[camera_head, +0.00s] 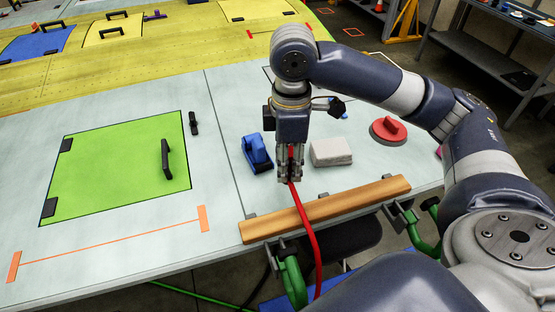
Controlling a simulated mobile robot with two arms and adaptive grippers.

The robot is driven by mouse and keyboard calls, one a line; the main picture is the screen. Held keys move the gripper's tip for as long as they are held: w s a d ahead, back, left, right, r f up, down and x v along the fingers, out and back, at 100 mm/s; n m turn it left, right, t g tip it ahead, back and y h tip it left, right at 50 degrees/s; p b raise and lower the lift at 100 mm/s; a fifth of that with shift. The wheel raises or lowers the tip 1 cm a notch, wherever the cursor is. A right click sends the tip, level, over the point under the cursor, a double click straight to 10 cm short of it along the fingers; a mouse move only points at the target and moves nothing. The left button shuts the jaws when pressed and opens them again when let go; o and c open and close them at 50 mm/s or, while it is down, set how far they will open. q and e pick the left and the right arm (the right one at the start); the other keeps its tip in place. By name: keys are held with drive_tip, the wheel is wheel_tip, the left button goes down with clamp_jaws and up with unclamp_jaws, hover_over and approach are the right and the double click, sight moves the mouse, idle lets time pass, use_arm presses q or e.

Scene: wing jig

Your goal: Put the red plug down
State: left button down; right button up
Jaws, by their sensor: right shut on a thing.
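My right gripper (290,172) points down over the pale work surface, near its front edge. It is shut on the red plug, which is mostly hidden between the fingers. A red cable (308,232) runs from between the fingers, over the wooden bar and down past the front edge. I cannot tell whether the plug touches the surface. My left gripper is not in view.
A blue tool (257,153) is left of my gripper, and a grey-white block (331,152) is right of it. A round red-topped object (389,131) lies farther right. A wooden bar (325,208) with green clamps (292,282) lines the front edge. A green panel (120,168) is at left.

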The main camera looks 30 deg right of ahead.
drive_tip(key=shift+w+a, duration=0.3)
drive_tip(key=shift+w, duration=0.4)
drive_tip(key=f, duration=0.1)
drive_tip(key=w+f+p, duration=0.1)
drive_tip(key=f, duration=0.1)
drive_tip(key=shift+f+p, duration=0.15)
drive_tip(key=shift+p, duration=0.15)
drive_tip(key=shift+a+f, duration=0.15)
drive_tip(key=shift+f, duration=0.1)
drive_tip(key=shift+f, duration=0.1)
drive_tip(key=o, duration=0.7)
drive_tip(key=shift+o, duration=0.2)
